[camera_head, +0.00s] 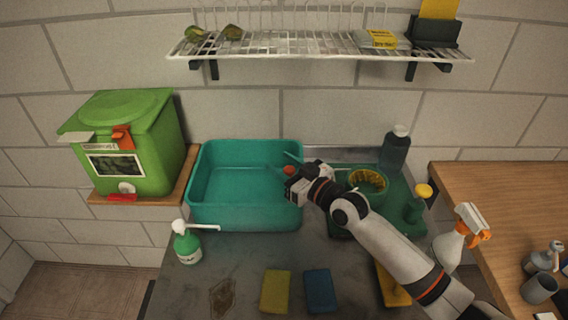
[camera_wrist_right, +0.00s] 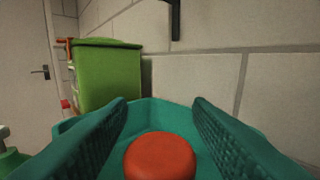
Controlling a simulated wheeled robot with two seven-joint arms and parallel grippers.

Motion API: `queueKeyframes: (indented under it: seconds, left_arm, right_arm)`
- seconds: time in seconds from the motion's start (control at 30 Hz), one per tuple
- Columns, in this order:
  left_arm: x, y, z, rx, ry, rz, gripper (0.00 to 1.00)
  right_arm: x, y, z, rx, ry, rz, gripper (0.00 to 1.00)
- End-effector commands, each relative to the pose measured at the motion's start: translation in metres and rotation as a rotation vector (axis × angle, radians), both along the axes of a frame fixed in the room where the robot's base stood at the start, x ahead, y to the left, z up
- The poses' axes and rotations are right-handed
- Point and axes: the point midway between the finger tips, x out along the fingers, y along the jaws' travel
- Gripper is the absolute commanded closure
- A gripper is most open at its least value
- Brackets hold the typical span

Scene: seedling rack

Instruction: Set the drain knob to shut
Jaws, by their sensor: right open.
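The drain knob, a round orange-red cap (camera_head: 289,170), shows at the right side of the teal basin (camera_head: 213,212) in the head view, partly hidden by my right gripper. It also shows large at the bottom centre of the right wrist view (camera_wrist_right: 160,158). My right gripper (camera_head: 290,184) is at the basin's right end, right by the knob. In the wrist view its two dark ridged fingers (camera_wrist_right: 160,118) are open, one to each side of the knob, with gaps visible. I cannot read the knob's setting. My left gripper is not in view.
A green lidded bin (camera_head: 150,135) stands left of the basin. A soap pump bottle (camera_head: 187,246) and yellow and blue sponges (camera_head: 319,291) are in front. A green tray with a pot (camera_head: 368,185) and bottles lies right. A wire shelf (camera_head: 310,50) hangs above.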

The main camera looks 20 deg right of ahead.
Motion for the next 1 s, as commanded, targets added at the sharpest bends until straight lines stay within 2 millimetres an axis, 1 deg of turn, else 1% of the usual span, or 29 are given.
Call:
queueKeyframes:
  seconds: [0.23, 0.47, 0.5, 0.53, 0.67, 0.77, 1.0]
  left_arm:
    - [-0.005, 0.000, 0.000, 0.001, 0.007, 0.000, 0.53]
    - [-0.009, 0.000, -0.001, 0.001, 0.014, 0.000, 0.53]
    - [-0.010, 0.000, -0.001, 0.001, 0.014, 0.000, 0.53]
    - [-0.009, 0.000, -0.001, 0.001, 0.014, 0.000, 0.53]
    - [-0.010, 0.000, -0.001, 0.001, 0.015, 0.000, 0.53]
    - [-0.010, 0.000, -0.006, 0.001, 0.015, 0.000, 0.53]
    - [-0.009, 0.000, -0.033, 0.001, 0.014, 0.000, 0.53]
  right_arm:
    - [0.000, 0.000, 0.000, 0.000, 0.000, 0.000, 0.54]
    - [0.000, 0.000, 0.000, 0.000, 0.000, 0.000, 0.92]
    - [0.000, 0.000, 0.000, 0.000, 0.000, 0.000, 0.98]
    - [0.000, 0.000, 0.000, 0.000, 0.000, 0.000, 1.00]
    - [0.000, 0.000, -0.001, 0.000, 0.000, 0.000, 1.00]
    - [0.000, 0.000, -0.007, 0.000, 0.000, 0.000, 1.00]
    - [0.000, 0.001, -0.039, -0.001, 0.000, 0.001, 1.00]
